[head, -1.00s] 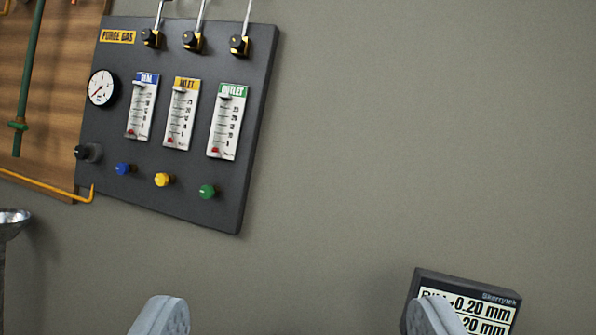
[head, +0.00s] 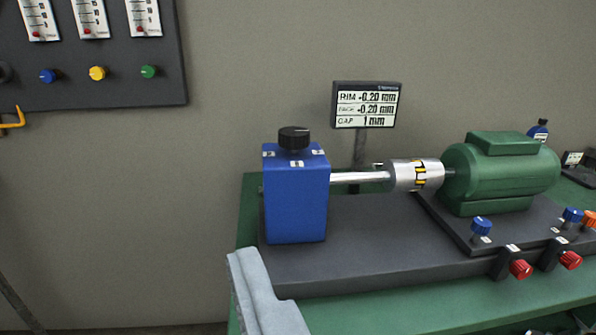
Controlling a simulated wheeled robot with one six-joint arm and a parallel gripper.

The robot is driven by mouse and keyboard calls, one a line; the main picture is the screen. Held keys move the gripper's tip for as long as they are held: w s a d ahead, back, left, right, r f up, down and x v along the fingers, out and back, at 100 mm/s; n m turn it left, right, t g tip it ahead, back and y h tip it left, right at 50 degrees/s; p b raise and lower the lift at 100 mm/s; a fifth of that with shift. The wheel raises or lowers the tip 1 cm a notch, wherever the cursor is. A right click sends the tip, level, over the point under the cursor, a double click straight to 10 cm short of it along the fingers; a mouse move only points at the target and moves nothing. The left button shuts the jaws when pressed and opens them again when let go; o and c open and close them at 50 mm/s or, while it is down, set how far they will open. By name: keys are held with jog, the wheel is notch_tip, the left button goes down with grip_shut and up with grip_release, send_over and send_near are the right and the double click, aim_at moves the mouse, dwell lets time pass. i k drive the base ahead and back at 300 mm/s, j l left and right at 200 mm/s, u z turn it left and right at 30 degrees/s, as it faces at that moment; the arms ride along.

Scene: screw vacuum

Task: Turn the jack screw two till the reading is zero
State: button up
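Blue-topped screws (head: 481,226) and (head: 572,215) and red knobs (head: 520,268) and (head: 570,260) stand at the green motor's (head: 500,170) base, with small white tags I cannot read. I cannot tell which is jack screw two. The display (head: 366,105) behind shows RIM and a second line at 0.20 mm, signs unclear, and GAP 1 mm. My gripper (head: 415,290) seems open and empty, in front of the bench. Its left finger shows at the bottom; only a sliver of the right shows at the bottom right corner. It touches no screw.
A blue block (head: 296,195) with a black knob (head: 294,138) stands left, joined by a shaft and silver coupling (head: 415,174) to the motor. A dark base plate (head: 370,250) lies on the green bench (head: 400,312). A purge gas panel (head: 120,80) hangs on the upper left wall.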

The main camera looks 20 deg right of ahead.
aim_at(569, 260)
jog(key=z, duration=1.25)
